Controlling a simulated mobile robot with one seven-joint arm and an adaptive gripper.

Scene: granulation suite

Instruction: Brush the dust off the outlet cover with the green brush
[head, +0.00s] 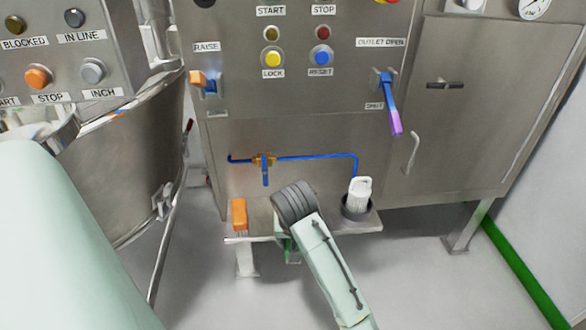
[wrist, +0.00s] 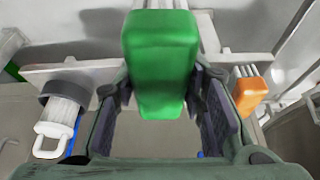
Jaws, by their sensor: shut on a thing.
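The green brush (wrist: 160,50) is a block-shaped green handle in the middle of the wrist view, with pale bristles at its far end. My gripper (wrist: 160,92) is shut on its handle, one dark finger pad on each side. In the head view my wrist hides most of the gripper and brush, low in front of the steel cabinet by the small shelf. I cannot make out the outlet cover or any dust on it. The outlet lever (head: 391,105), blue with a purple grip, hangs on the panel between the OUTLET OPEN and SHUT labels.
The shelf (head: 371,223) carries an orange brush (head: 239,214) at its left and a white-handled item (head: 360,190) in a dark ring at its right. A blue pipe (head: 318,156) with a brass valve runs above. A steel vessel (head: 120,190) stands at left.

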